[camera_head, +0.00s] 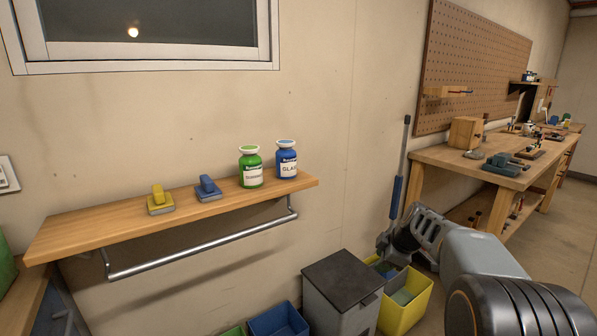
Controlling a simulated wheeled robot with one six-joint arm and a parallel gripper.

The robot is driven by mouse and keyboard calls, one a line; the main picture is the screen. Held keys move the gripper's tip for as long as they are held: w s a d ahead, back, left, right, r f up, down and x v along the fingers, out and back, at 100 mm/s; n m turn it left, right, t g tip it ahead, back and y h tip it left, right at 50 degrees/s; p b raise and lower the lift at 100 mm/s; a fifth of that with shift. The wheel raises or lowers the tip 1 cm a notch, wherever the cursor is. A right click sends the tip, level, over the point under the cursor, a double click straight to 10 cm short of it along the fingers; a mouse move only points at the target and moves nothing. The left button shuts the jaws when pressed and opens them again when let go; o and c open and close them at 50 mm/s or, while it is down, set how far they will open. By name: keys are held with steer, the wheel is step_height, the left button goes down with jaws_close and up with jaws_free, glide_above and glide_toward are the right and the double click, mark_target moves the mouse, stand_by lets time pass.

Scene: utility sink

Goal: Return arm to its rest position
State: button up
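My arm reaches in from the lower right, and my gripper (384,247) is at its far end, in front of the wall and above the bins. The gripper is small and dark here, and I cannot tell whether its fingers are open or shut. No held object can be made out. The wooden shelf (95,228) on the wall is to the left, well apart from my gripper.
The shelf holds a yellow brush (160,200), a blue brush (208,189), a green bottle (251,168) and a blue bottle (286,160). A grey lidded bin (335,300), a yellow bin (408,312) and a blue bin (279,325) stand below. A workbench (445,158) is at right.

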steer(key=s+a+r+m+h+p, duration=0.1)
steer(key=s+a+r+m+p, duration=0.2)
steer(key=s+r+m+p, duration=0.4)
steer(key=s+a+r+m+g+h+p, duration=0.1)
steer(key=s+a+r+m+h+p, duration=0.1)
steer(key=s+r+m+p, duration=0.5)
steer(key=s+a+r+p, duration=0.1)
steer(key=s+r+p, duration=0.4)
steer(key=s, duration=0.6)
steer(key=shift+a+r+m, duration=0.3)
steer(key=shift+a+r, duration=0.1)
steer(key=shift+r, duration=0.2)
steer(key=shift+a, duration=0.15)
